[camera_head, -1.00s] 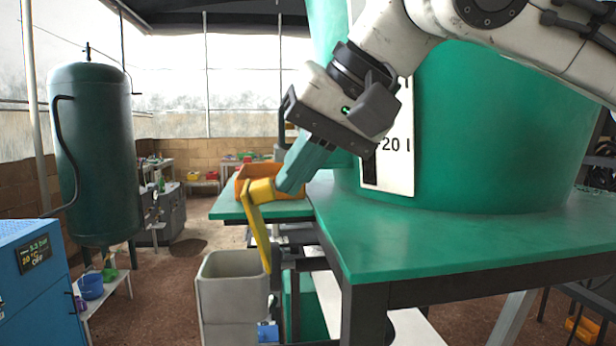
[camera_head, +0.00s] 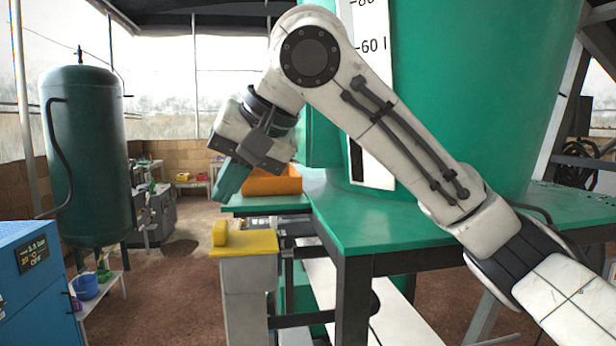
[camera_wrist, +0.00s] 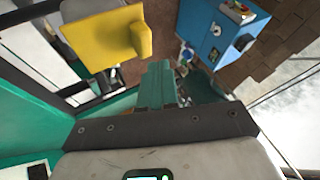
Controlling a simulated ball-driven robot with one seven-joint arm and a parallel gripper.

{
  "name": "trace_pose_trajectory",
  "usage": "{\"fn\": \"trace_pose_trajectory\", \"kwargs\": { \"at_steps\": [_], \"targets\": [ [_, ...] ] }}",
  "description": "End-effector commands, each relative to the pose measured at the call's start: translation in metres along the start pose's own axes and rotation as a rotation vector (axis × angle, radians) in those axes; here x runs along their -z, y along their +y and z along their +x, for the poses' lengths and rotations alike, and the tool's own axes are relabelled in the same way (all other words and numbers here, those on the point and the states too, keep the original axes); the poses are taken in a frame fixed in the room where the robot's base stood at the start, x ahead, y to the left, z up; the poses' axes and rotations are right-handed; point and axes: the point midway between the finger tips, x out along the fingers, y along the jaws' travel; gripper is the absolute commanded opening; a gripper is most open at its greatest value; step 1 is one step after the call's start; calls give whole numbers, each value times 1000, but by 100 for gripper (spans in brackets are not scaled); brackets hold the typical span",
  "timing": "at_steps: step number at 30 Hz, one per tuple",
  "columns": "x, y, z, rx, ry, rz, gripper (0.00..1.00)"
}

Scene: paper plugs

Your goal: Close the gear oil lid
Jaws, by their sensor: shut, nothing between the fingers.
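The yellow lid (camera_head: 252,243) lies flat across the top of the grey gear oil container (camera_head: 247,300), with its raised yellow block at the left end. The lid also shows in the wrist view (camera_wrist: 95,35), at upper left. The container's inside is hidden under the lid. My gripper (camera_head: 223,196) is shut and empty, with its teal fingers pointing down and left. It is above the lid and apart from it. In the wrist view, my gripper (camera_wrist: 158,75) is to the right of the lid and touches nothing.
An orange bin (camera_head: 272,182) sits on the green table (camera_head: 375,230), just right of my gripper. A large green tank (camera_head: 460,100) stands on the table. A blue machine (camera_head: 35,270) is at the left.

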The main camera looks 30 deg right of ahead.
Motion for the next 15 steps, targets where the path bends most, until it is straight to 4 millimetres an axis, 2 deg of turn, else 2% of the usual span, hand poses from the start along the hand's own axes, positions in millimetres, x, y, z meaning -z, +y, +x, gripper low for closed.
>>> {"fn": "trace_pose_trajectory", "kwargs": {
  "at_steps": [5, 15],
  "targets": [
    [-4, -11, 13, -104, -26, -49, 0],
    [-12, -14, 34, -296, -68, -127, 0]
  ]
}}
